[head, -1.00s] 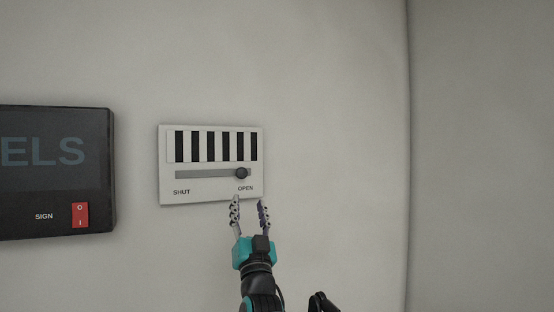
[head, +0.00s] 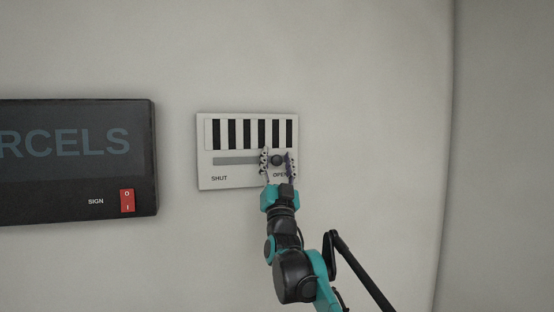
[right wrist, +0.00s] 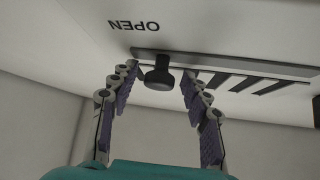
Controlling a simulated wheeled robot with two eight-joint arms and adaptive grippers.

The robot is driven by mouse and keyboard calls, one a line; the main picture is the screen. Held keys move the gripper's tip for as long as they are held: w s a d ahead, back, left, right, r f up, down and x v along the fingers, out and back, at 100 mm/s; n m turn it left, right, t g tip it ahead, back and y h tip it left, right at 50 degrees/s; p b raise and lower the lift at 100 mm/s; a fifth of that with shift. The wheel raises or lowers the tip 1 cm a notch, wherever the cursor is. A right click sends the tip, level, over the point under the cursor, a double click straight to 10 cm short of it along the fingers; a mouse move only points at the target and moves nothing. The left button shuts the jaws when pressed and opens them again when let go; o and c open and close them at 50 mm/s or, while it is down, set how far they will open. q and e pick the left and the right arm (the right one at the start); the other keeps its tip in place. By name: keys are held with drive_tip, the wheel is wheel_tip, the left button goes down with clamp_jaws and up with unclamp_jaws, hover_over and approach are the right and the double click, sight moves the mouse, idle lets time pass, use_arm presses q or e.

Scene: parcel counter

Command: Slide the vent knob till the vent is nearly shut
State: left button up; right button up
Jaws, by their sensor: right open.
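The vent (head: 204,172) is a white plate on the wall with dark upright slots, which show open. Its round dark knob (head: 277,160) sits near the OPEN end of the grey slide track (head: 233,161). My right gripper (head: 277,157) is open, with one finger on each side of the knob. In the right wrist view the knob (right wrist: 159,74) stands between the open fingers (right wrist: 160,78), with a gap visible on both sides. The fingers partly cover the word OPEN in the head view. My left gripper is not in view.
A dark sign box (head: 75,155) with a red switch (head: 127,201) is on the wall left of the vent. The wall right of the vent is bare up to a corner edge.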

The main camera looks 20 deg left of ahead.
drive_tip(key=shift+w, duration=0.1)
clamp_jaws()
drive_tip(key=p, duration=0.2)
approach(231, 148)
drive_tip(key=x, duration=0.5)
drive_tip(key=shift+w+r, duration=0.1)
drive_tip(key=shift+r, duration=0.1)
unclamp_jaws()
drive_tip(key=v, duration=1.2)
